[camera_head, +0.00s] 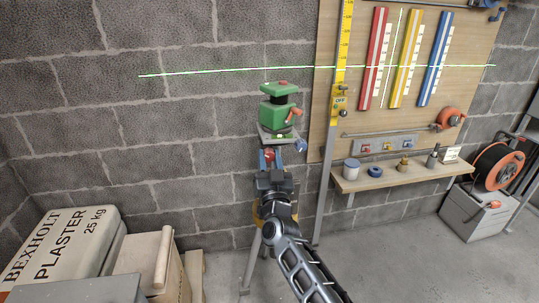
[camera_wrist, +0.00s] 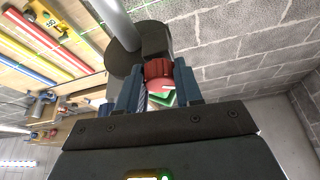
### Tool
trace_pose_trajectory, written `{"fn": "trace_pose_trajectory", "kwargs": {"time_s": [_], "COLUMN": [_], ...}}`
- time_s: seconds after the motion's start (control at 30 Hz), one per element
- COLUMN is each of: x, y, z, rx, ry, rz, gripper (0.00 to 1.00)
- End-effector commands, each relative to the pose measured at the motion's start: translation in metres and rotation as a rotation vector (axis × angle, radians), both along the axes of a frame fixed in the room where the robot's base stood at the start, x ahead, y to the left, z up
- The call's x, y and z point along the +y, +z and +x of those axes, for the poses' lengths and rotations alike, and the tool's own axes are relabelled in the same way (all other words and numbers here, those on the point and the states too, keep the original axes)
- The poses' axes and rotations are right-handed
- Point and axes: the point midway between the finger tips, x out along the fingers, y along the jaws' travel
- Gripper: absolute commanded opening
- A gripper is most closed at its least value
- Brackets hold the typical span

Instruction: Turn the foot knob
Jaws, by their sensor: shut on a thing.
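A green laser level (camera_head: 279,104) with a red button on top stands on a grey plate (camera_head: 278,136) on a tripod against the block wall. A red ribbed knob (camera_wrist: 158,68) sits under a dark round part (camera_wrist: 150,45) in the wrist view. My gripper (camera_wrist: 158,78) is shut on this knob, with one blue-grey finger on each side. In the head view, my gripper (camera_head: 269,160) is just below the plate, and only a little red (camera_head: 269,155) shows between the fingers. A blue knob (camera_head: 300,146) is at the plate's right corner.
A vertical pole (camera_head: 327,185) with a yellow scale stands close on the right. A shelf (camera_head: 400,178) with small items and a tool board are beyond it.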

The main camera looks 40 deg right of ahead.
Motion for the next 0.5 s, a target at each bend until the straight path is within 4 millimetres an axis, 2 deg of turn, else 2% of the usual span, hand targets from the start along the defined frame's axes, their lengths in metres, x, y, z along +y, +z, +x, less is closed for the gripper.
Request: {"fn": "trace_pose_trajectory", "kwargs": {"time_s": [0.3, 0.33, 0.5], "x": [0.0004, 0.0004, 0.0002], "y": [-0.0006, -0.0006, -0.0004], "z": [0.0002, 0.0002, 0.0001], "rx": [-0.012, -0.011, -0.012], "ry": [0.0, 0.001, -0.001], "rz": [0.017, 0.017, 0.016], "gripper": [0.05, 0.38, 0.54]}}
